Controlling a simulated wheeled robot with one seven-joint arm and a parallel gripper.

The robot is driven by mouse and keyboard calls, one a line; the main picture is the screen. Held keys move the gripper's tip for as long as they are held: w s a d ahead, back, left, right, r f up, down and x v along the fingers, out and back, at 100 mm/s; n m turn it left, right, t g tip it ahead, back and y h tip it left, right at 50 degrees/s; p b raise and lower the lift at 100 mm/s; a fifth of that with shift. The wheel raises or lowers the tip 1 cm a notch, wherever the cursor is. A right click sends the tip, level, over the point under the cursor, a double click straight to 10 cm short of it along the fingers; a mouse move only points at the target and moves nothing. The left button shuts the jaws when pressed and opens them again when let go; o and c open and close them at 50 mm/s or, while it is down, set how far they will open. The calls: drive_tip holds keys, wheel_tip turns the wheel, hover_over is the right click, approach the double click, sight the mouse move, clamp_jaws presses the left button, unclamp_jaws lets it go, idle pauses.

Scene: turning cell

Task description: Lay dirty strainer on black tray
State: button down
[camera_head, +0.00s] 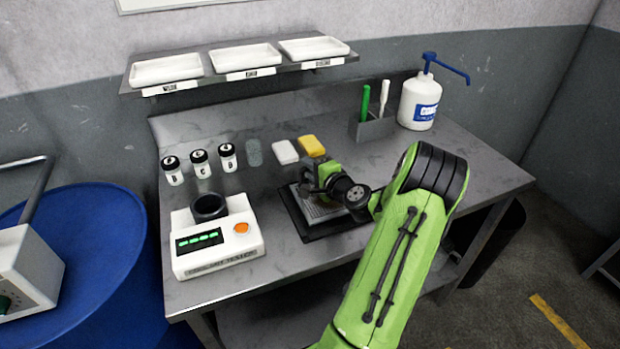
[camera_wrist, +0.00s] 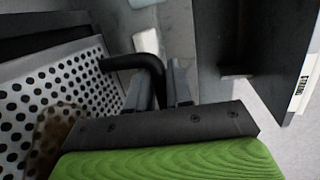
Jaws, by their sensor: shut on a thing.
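The strainer is a pale perforated plate (camera_wrist: 60,85) with a black bent handle (camera_wrist: 140,62). A brown stain marks the plate's lower part in the wrist view. My gripper (camera_wrist: 172,85) is shut on the handle. In the head view my gripper (camera_head: 322,183) is low over the black tray (camera_head: 306,228), and part of the strainer (camera_head: 322,211) shows beneath it, within the tray's outline. My wrist hides much of the tray and strainer. I cannot tell whether the plate touches the tray.
A white scale (camera_head: 215,248) with a dark cup (camera_head: 208,206) stands left of the tray. Behind are lidded jars (camera_head: 200,163), white and yellow blocks (camera_head: 311,146), a tool holder (camera_head: 372,128) and a pump bottle (camera_head: 418,103). A shelf (camera_head: 215,79) bears three white trays. The bench's right side is clear.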

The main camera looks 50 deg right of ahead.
drive_tip(key=shift+f, duration=0.85)
drive_tip(key=shift+d+r, duration=0.1)
drive_tip(key=c, duration=1.5)
unclamp_jaws()
drive_tip(key=shift+f, duration=0.2)
drive_tip(key=o, duration=0.5)
drive_tip(key=shift+c, duration=0.2)
drive_tip(key=shift+r, duration=0.1)
